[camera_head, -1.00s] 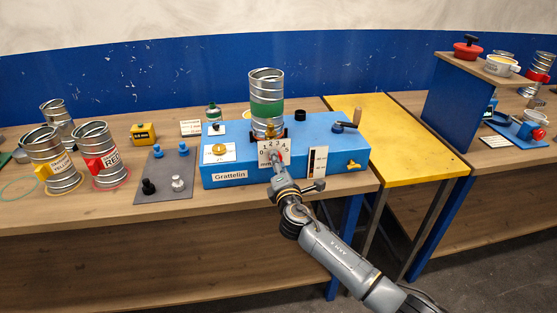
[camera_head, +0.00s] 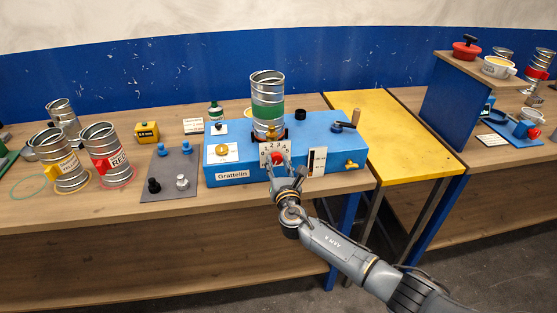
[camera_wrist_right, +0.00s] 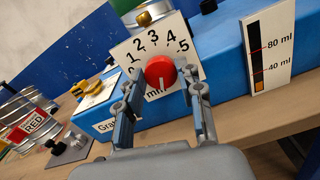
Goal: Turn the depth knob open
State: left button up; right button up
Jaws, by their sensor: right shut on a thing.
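The red depth knob (camera_head: 277,159) is on a white dial plate with numbers 0 to 5, on the front of the blue Grattelin machine (camera_head: 215,182). In the right wrist view the round red knob (camera_wrist_right: 158,72) has a white mark on its lower part, pointing down. My right gripper (camera_head: 279,162) is at the dial, its fingers on both sides of the knob and shut on it. The fingers partly cover the dial's lower left and right. My left gripper is not in view.
A green-banded metal duct (camera_head: 267,90) stands on the machine above the dial. A level scale (camera_head: 317,162) is just right of the knob. A yellow table (camera_head: 385,125) is to the right. A grey mat (camera_head: 165,187) with several small knobs lies left.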

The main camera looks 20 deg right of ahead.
jog(key=n+p, duration=0.2)
jog(key=n, duration=0.3)
jog(key=shift+a+f+n+p, duration=0.1)
jog(key=shift+n+p, duration=0.2)
dwell(0.4)
jog(key=o, duration=1.2)
jog(key=shift+s, duration=0.1)
jog(key=s, duration=0.4)
jog(key=s+a, duration=0.1)
jog(key=s, duration=0.6)
jog(key=shift+s+a, duration=0.2)
jog(key=shift+s, duration=0.2)
